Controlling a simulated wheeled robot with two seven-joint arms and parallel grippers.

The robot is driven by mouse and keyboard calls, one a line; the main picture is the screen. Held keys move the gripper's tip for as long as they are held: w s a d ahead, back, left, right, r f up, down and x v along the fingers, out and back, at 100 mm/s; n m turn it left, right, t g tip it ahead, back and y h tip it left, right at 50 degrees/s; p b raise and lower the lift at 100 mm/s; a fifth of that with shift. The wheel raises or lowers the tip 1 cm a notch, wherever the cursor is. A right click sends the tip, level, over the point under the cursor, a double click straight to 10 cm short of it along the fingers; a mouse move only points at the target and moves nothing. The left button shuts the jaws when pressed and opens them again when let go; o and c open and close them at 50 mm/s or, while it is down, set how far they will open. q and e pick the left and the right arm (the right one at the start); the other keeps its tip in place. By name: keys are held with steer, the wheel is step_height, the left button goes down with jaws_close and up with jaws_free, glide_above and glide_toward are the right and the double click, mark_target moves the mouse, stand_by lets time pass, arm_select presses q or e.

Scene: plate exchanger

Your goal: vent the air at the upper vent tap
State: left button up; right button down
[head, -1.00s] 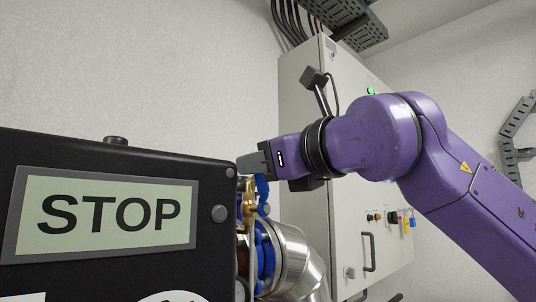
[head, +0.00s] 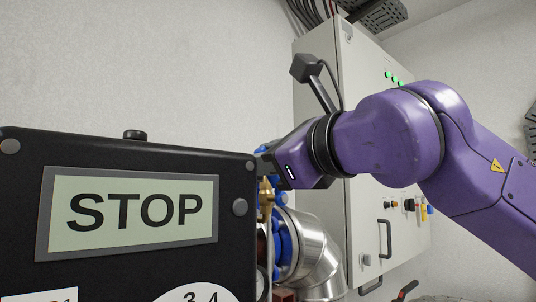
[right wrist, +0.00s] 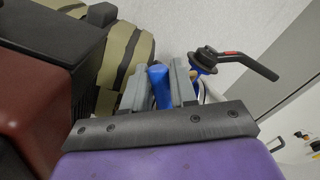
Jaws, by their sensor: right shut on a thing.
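The upper vent tap (head: 266,196) is a small brass fitting just behind the right edge of the black box in the head view. Its blue handle (right wrist: 160,88) stands between the two grey fingers of my right gripper (right wrist: 158,86) in the right wrist view. The fingers are closed on the handle. In the head view, my right gripper (head: 267,162) reaches in from the right, tilted, with its fingertips partly hidden by the box edge. My left gripper is out of view.
The black box with a STOP sign (head: 135,212) fills the lower left. A silver pipe elbow (head: 318,255) with a blue flange is below the tap. A grey cabinet (head: 345,215) stands behind my arm. A black lever valve (right wrist: 238,62) is right of the fingers.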

steer(key=shift+w+f, duration=0.15)
steer(key=c, duration=1)
jaws_free()
steer(key=shift+w+a, duration=0.2)
steer(key=shift+w, duration=0.2)
steer(key=b+v, duration=0.4)
steer(key=v, duration=0.6)
steer(key=shift+s+d, duration=0.1)
steer(key=shift+s, duration=0.1)
